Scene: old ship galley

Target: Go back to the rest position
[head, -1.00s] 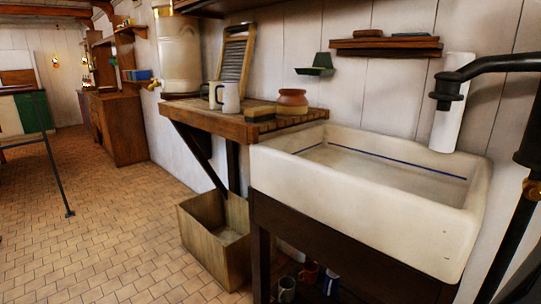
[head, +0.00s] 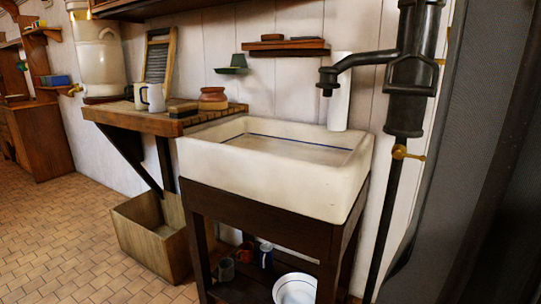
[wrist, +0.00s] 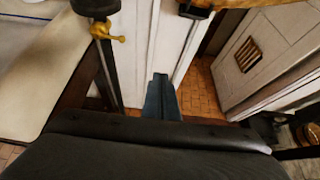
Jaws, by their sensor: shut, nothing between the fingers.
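My gripper (wrist: 161,97) shows in the wrist view as a short blue-grey pair of fingers beyond its broad dark body. The fingers are together with nothing between them, pointing away over a gap beside a white panel. My gripper does not show in the head view. The white sink (head: 270,178) stands on a dark wooden stand in the head view. Part of its pale rim shows at the left of the wrist view (wrist: 40,95).
A black hand pump (head: 408,95) with a brass tap (head: 405,153) stands right of the sink. Left of it are a wooden shelf (head: 150,122) with mugs and a wooden box (head: 150,235). Tiled floor (head: 60,235) at the left is clear.

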